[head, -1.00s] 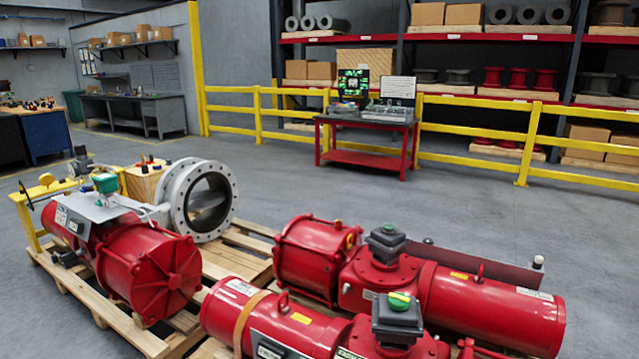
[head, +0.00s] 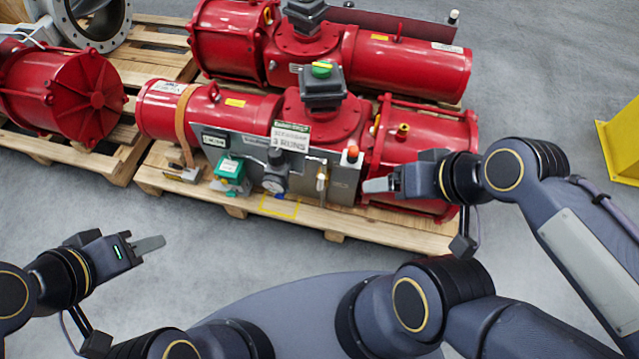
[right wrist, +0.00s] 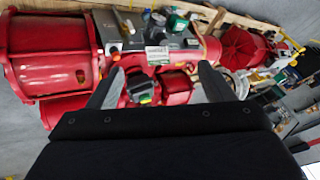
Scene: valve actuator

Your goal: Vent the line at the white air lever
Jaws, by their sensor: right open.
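The actuator's control panel (head: 342,190) is on the front of the nearest red actuator (head: 320,120) in the head view. A small pale fitting, apparently the white air lever (head: 321,181), stands near the panel's right part; its exact shape is too small to tell. My right gripper (head: 378,185) is just right of it, pointing left, apart from the lever as far as I can tell. In the right wrist view the right gripper (right wrist: 161,82) has its fingers spread with nothing between them. My left gripper (head: 150,245) is over the floor at lower left, its fingers seen edge-on.
A round gauge (head: 273,183), a green-topped box (head: 230,172) and an orange-capped post (head: 352,153) are close by on the panel. The wooden pallet (head: 335,236) carries the actuators. Another red actuator (head: 70,95) is at left. Bare floor lies in front.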

